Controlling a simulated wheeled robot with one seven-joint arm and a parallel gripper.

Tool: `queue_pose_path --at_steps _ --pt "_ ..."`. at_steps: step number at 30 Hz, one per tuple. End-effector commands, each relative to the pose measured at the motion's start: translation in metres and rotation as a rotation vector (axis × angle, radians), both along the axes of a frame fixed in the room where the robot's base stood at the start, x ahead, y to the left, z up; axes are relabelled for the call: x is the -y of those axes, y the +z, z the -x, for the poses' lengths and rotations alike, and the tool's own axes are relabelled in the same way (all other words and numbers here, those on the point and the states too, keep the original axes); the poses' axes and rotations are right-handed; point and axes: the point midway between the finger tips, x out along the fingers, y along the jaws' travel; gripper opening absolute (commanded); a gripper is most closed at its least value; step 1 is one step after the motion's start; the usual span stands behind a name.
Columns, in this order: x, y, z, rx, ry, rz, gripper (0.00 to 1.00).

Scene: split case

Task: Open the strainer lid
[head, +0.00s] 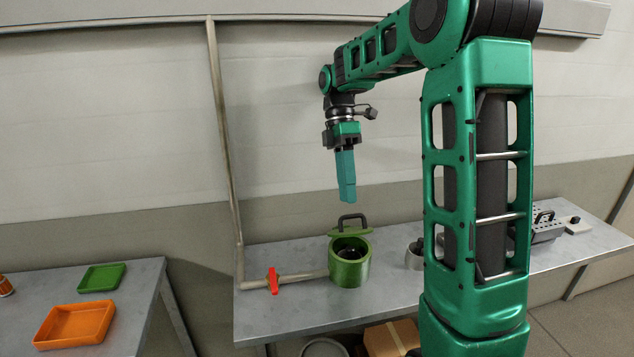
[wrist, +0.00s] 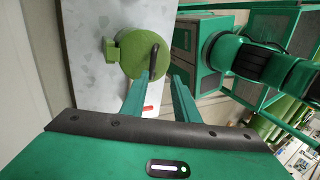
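The green strainer pot (head: 349,272) stands on the grey metal bench. Its green lid (head: 341,235) is raised at the back of the pot, and the dark inside shows below it. A dark loop handle (head: 352,221) stands on the lid. In the wrist view the lid (wrist: 132,52) is a green disc with the handle (wrist: 155,57) near its right side and a hinge-like block at its left.
A pipe with a red valve lever (head: 273,281) runs to the pot's left. An orange tray (head: 74,325) and a green tray (head: 102,277) lie on the left table. The bench front is clear.

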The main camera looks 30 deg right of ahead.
Motion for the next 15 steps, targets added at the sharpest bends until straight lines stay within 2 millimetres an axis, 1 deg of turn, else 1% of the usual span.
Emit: queue_pose_path --at_steps 3,15 --pt "-0.013 0.009 0.005 0.002 -0.002 0.001 0.28" --pt "-0.046 0.029 0.014 0.0 -0.004 0.002 0.28"
